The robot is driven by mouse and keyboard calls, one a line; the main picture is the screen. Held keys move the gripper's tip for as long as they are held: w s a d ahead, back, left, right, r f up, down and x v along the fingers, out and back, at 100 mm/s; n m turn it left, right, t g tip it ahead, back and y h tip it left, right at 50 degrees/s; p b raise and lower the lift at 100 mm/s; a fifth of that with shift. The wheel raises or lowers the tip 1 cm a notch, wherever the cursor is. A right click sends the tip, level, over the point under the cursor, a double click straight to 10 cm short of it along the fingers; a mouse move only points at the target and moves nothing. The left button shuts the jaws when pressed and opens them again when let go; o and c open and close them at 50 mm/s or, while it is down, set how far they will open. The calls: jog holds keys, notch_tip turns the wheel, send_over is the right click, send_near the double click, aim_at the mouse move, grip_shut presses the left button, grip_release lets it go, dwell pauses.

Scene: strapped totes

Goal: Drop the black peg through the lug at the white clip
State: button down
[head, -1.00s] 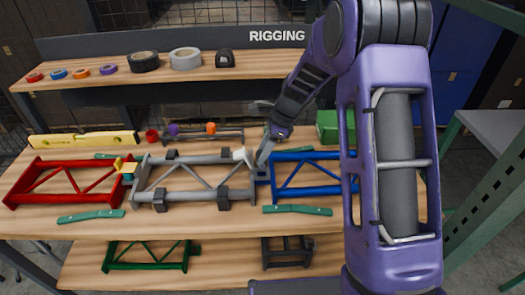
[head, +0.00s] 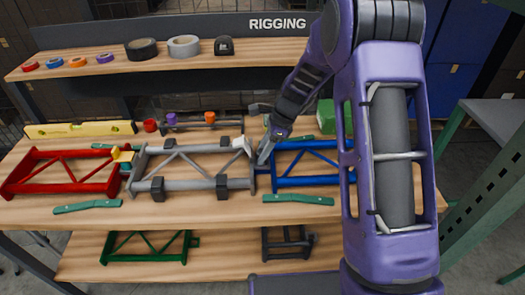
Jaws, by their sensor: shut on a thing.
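The white clip (head: 241,144) sits at the upper right corner of the grey frame (head: 190,186), by the gap to the blue frame (head: 305,181). My gripper (head: 263,159) points down at this gap, just right of the clip, close to the facing ends of the two frames. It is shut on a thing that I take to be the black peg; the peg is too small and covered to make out. The lug is largely hidden around the fingers, and I cannot tell whether the peg touches it.
A red frame (head: 60,190) with a yellow clip (head: 121,155) stands left of the grey one. A rack (head: 190,127) behind holds a purple and an orange piece. Green straps (head: 298,199) lie in front. A green box (head: 326,116) stands behind the blue frame.

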jog(key=shift+c, duration=2)
grip_release()
